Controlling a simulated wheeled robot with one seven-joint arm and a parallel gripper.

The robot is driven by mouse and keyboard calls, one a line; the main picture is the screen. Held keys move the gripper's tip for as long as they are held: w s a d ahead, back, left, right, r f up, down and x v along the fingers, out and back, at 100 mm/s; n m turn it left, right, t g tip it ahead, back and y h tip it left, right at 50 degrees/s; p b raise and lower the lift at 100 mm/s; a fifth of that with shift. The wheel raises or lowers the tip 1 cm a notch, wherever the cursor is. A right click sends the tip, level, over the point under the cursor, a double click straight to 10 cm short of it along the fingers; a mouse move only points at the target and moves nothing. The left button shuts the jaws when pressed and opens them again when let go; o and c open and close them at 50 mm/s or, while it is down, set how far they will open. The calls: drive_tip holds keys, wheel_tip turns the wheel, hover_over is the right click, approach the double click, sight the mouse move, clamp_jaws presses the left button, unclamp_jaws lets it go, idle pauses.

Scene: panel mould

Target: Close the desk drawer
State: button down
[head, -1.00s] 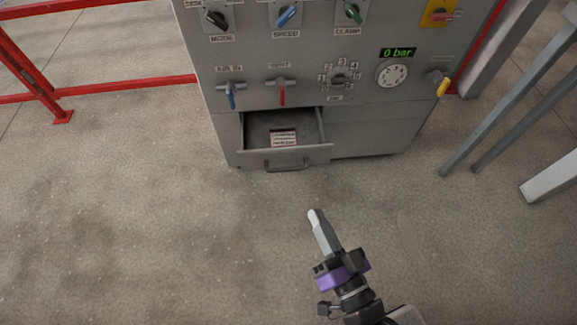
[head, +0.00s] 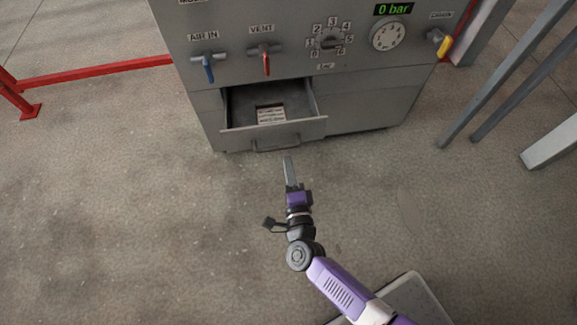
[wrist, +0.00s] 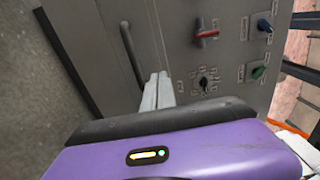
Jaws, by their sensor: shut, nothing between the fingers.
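The desk drawer (head: 274,136) stands pulled open at the lower left of the grey control desk. A label lies inside it, and a bar handle (head: 277,146) crosses its front. In the wrist view the drawer handle (wrist: 132,55) shows as a dark bar on a grey panel, left of and beyond the fingertips. My gripper (head: 288,160) is shut and empty. In the head view its fingertips are just below the handle, pointing towards the drawer front. Whether they touch it cannot be told. In the wrist view my gripper (wrist: 158,78) shows its fingers together.
The grey desk (head: 360,100) carries a blue air-in lever (head: 209,68), a red vent lever (head: 266,62), a dial and a gauge above the drawer. A red rail (head: 95,74) is at left, and grey legs (head: 505,90) at right. The floor in front is clear.

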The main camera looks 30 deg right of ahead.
sight(281, 127)
drive_tip(key=b+x, duration=0.2)
drive_tip(key=x, duration=0.8)
drive_tip(key=shift+w+d+f+b, duration=0.1)
drive_tip(key=shift+w+b, duration=0.2)
drive_tip(key=shift+w, duration=0.1)
